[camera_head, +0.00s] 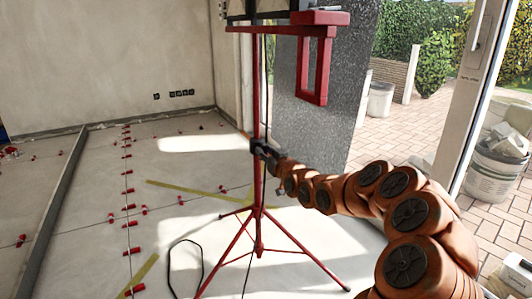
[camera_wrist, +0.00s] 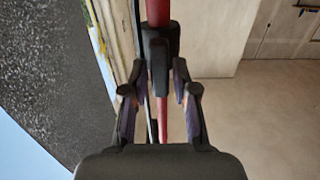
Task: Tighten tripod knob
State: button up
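A red tripod (camera_head: 257,215) stands on the floor with its legs spread. A black clamp collar sits on its pole (camera_head: 257,100), and in the wrist view the collar (camera_wrist: 160,40) has a dark knob-like part (camera_wrist: 159,68) pointing toward me. My gripper (camera_head: 266,153) is at collar height, at the right of the pole. In the wrist view the two fingers of my gripper (camera_wrist: 159,75) stand apart on either side of the knob part, with narrow gaps visible. The gripper is open; contact with the knob is not clear.
A red frame (camera_head: 315,65) hangs from the tripod's top, before a dark speckled panel (camera_head: 340,110). A black cable (camera_head: 172,255) lies by the legs. Red levelling clips (camera_head: 127,205) line the tile joints at left. Buckets (camera_head: 492,175) stand outside the glass door.

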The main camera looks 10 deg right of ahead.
grip_shut()
jog(key=shift+r+p, duration=0.1)
jog(key=shift+p, duration=0.35)
jog(key=shift+d+r+m+p, duration=0.15)
jog(key=shift+m+p, duration=0.45)
jog(key=shift+p, duration=0.3)
jog(key=m+p, duration=0.2)
jog(key=p, duration=0.1)
jog(key=shift+p, duration=0.3)
jog(key=m+p, duration=0.2)
jog(key=m, duration=0.3)
jog(key=m+p, duration=0.3)
jog(key=m, duration=0.1)
jog(key=f+m+p, duration=0.1)
jog(key=m+p, duration=0.2)
jog(key=m, duration=0.2)
jog(key=shift+w+d+m, duration=0.1)
jog(key=shift+d+m, duration=0.1)
jog(key=shift+m, duration=0.1)
jog(key=shift+p, duration=0.3)
